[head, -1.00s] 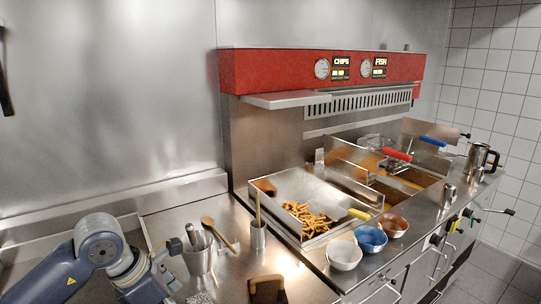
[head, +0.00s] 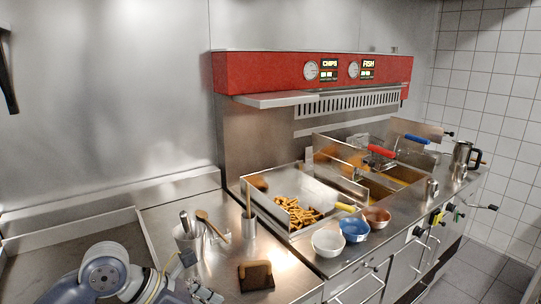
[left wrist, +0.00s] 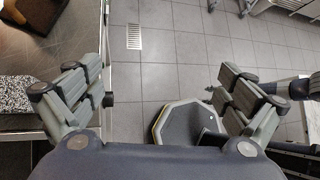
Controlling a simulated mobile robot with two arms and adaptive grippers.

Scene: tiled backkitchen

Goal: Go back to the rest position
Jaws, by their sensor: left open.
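My left arm comes in at the bottom left of the head view, low over the front of the steel counter. Its gripper (head: 205,292) is partly cut off by the bottom edge there. In the left wrist view the left gripper (left wrist: 160,95) has its two fingers wide apart, with nothing between them. Tiled floor (left wrist: 165,55) shows below the gap, and the counter edge lies at the left. My right gripper does not show in either view.
A utensil pot (head: 187,243), a wooden spoon (head: 212,224) and a dark brown block (head: 256,275) are on the counter near my arm. Further right are a chip tray (head: 280,190), bowls (head: 328,242) and the fryer (head: 375,175). Floor (head: 480,260) is clear at the lower right.

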